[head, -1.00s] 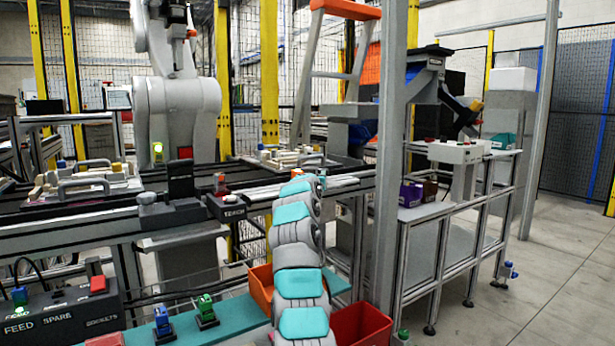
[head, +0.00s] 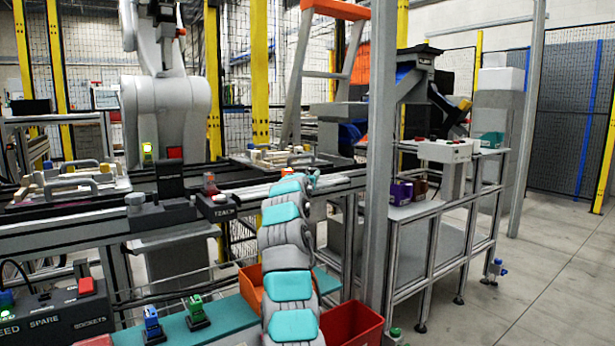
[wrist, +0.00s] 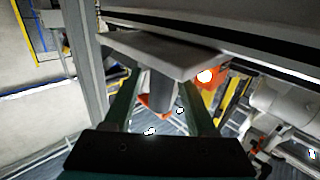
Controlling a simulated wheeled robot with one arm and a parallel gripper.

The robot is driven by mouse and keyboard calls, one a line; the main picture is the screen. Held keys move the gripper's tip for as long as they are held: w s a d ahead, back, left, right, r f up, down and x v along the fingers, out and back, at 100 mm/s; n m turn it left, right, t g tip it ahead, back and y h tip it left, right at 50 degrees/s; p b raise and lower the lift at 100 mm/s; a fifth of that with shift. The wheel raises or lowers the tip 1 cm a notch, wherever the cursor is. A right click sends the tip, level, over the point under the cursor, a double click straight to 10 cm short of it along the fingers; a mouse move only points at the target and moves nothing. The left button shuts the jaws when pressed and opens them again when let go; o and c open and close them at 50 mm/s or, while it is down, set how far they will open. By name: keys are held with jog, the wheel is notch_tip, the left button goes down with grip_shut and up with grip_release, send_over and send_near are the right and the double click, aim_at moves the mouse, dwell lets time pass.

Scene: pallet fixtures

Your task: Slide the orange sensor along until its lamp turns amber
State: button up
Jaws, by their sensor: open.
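A grey plate (wrist: 165,55) lies across the view beyond the fingertips. In the head view my arm hides most of the gripper.
The long rail (head: 345,184) runs across the middle. The TEACH box (head: 218,207) sits on its near side. A teal shelf (head: 225,318) carries blue and green parts. A red bin (head: 352,325) and a grey post (head: 380,170) stand right of my arm.

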jog(key=s+a+b, duration=0.1)
jog(key=s+b, duration=0.1)
jog(key=s, duration=0.5)
jog(key=shift+a+b, duration=0.3)
jog(key=shift+b, duration=0.1)
